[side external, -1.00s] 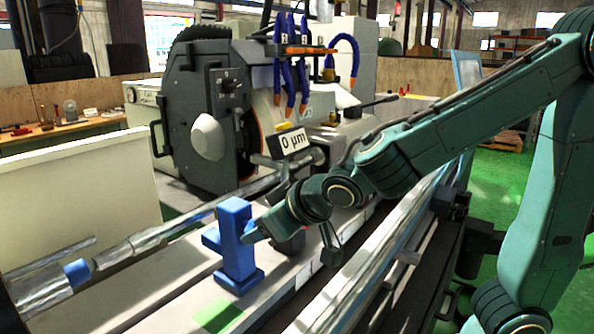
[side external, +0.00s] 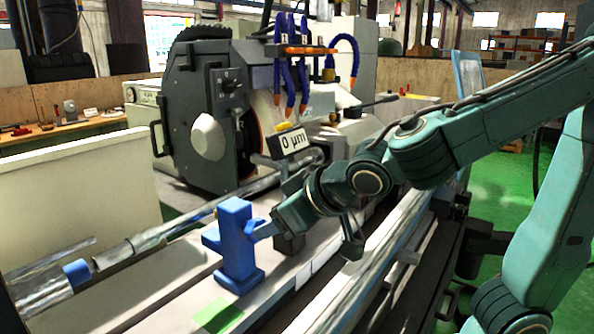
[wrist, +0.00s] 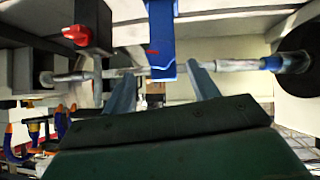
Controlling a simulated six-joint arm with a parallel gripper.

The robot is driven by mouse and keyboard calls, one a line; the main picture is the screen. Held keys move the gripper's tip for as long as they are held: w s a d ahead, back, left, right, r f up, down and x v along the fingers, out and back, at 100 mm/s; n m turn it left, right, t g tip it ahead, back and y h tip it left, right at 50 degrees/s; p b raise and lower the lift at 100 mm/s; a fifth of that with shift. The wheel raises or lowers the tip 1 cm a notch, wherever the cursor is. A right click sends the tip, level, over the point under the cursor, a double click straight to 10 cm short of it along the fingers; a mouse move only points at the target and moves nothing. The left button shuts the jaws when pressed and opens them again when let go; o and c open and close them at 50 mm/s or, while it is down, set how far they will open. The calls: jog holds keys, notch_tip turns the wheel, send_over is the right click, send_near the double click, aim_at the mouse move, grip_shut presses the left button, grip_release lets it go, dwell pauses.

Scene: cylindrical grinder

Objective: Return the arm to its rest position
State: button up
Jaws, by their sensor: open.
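My gripper (side external: 257,229) is open beside the upright blue stand (side external: 238,255) on the machine's bed, at the centre-left of the side external view. In the wrist view its two blue-grey fingers (wrist: 160,78) are apart with nothing held between them. The blue stand also shows in the wrist view (wrist: 161,35), beyond and between the fingertips. In the side view the fingertips overlap the stand's right edge, so I cannot tell whether they touch it. My arm reaches in from the right, bent at the wrist.
A long shiny workpiece (side external: 150,237) lies across the machine behind the stand. A "0 µm" display (side external: 295,141) and the dark grinding-wheel housing (side external: 205,110) stand behind my wrist. In the wrist view, a red knob (wrist: 76,35) is at upper left. Open green floor is at right.

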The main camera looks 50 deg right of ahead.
jog(key=s+d+g, duration=0.2)
jog(key=s+d, duration=0.2)
jog(key=s, duration=0.4)
jog(key=s+d+g+y, duration=0.1)
jog(key=s+d+g, duration=0.1)
jog(key=s+d, duration=0.3)
jog(key=s, duration=0.4)
jog(key=shift+f+m+g, duration=0.3)
jog(key=shift+f, duration=0.1)
jog(key=shift+d, duration=0.1)
dwell(1.5)
jog(key=shift+w+a+r+t+h, duration=0.15)
jog(key=shift+w+a+t, duration=0.6)
jog(key=shift+w+a, duration=1.45)
jog(key=shift+w+a+r+t+h, duration=0.1)
jog(key=shift+w+a+t, duration=0.75)
jog(key=shift+w, duration=2.6)
jog(key=shift+w+a+r+t+h, duration=0.15)
jog(key=shift+w+a+t, duration=0.55)
jog(key=shift+w+a, duration=1.5)
